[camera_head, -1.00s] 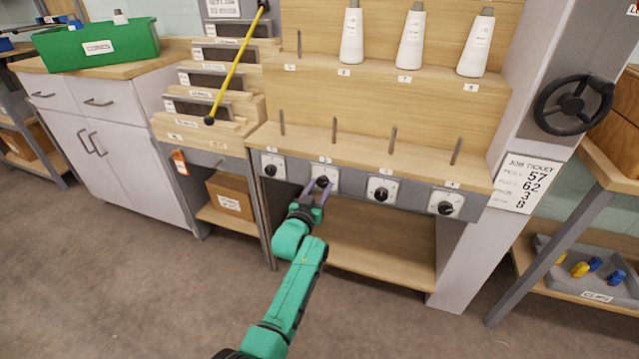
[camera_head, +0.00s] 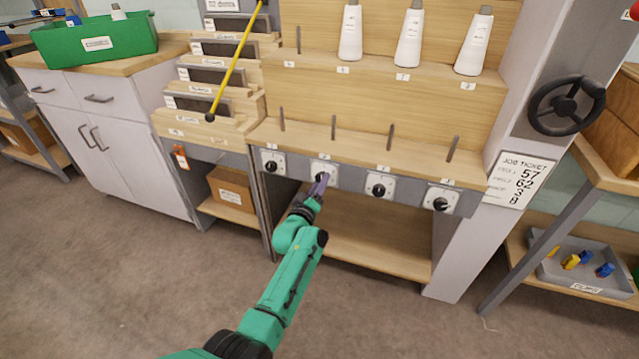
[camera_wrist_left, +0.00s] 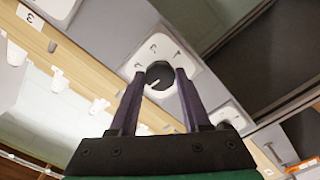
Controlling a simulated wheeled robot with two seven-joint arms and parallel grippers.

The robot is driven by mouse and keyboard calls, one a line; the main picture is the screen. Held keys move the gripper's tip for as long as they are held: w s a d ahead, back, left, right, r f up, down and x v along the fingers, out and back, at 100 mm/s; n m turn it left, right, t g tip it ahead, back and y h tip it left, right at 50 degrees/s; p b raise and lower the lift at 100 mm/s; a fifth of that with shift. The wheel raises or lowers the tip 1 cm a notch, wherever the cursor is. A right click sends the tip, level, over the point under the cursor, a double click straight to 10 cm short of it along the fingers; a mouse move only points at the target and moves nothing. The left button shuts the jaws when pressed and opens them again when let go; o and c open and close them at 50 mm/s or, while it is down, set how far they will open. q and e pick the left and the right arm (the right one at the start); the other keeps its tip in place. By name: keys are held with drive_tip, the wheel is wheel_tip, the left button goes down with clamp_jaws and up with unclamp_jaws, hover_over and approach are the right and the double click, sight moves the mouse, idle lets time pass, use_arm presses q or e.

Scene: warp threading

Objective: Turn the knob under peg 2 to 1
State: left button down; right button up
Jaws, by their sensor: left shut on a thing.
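The knob under peg 2 (camera_head: 321,176) is black, on a white dial plate (camera_head: 330,168) on the grey front rail. Peg 2 (camera_head: 333,127) stands bare on the wooden ledge above it. My left gripper (camera_head: 321,182) reaches up to this knob and hides part of it. In the left wrist view the knob (camera_wrist_left: 159,74) sits between the tips of the two purple fingers, which are shut on it. A light pointer mark shows on the knob, but I cannot read which number it points at. My right gripper is not in view.
Other black knobs (camera_head: 271,166) (camera_head: 378,190) (camera_head: 440,204) sit on the same rail. White cones (camera_head: 350,33) stand on the upper shelf. A job ticket (camera_head: 512,180) is on the right post, below a black handwheel (camera_head: 567,104). A lower shelf (camera_head: 370,245) is empty.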

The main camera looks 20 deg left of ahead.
use_arm(q)
drive_tip(key=shift+f+n, duration=0.15)
drive_tip(key=shift+n, duration=0.45)
drive_tip(key=shift+c, duration=1.8)
unclamp_jaws()
drive_tip(key=shift+s, duration=0.1)
